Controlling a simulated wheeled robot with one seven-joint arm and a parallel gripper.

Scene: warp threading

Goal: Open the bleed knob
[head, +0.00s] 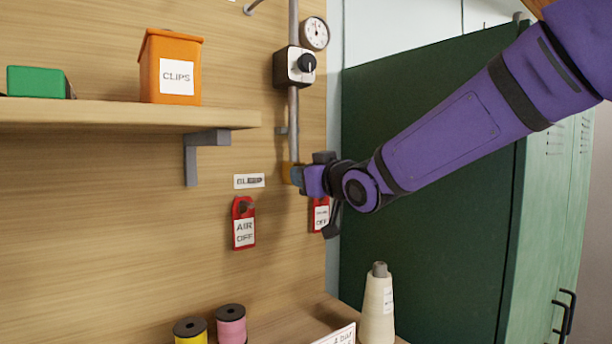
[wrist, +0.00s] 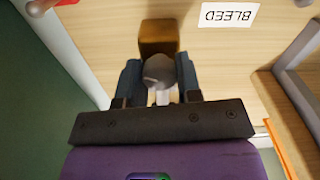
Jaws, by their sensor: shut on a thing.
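The bleed knob (wrist: 160,70) is a grey rounded knob on a brass-coloured block (wrist: 158,36), seen in the wrist view. My gripper (wrist: 160,84) has its two blue fingers on either side of the knob and is shut on it. In the head view my gripper (head: 297,175) is at the brass block (head: 287,172) at the lower end of the grey pipe, and it hides the knob. The BLEED label (head: 249,181) is on the wooden panel just left of it; in the wrist view the label (wrist: 228,15) appears upside down.
A gauge (head: 314,33) and a black-knobbed regulator (head: 295,66) sit above on the pipe (head: 293,120). Red tags hang below, one reading AIR OFF (head: 243,224). A shelf (head: 130,114) with an orange CLIPS bin (head: 170,66) is left. A green cabinet (head: 430,220) stands right.

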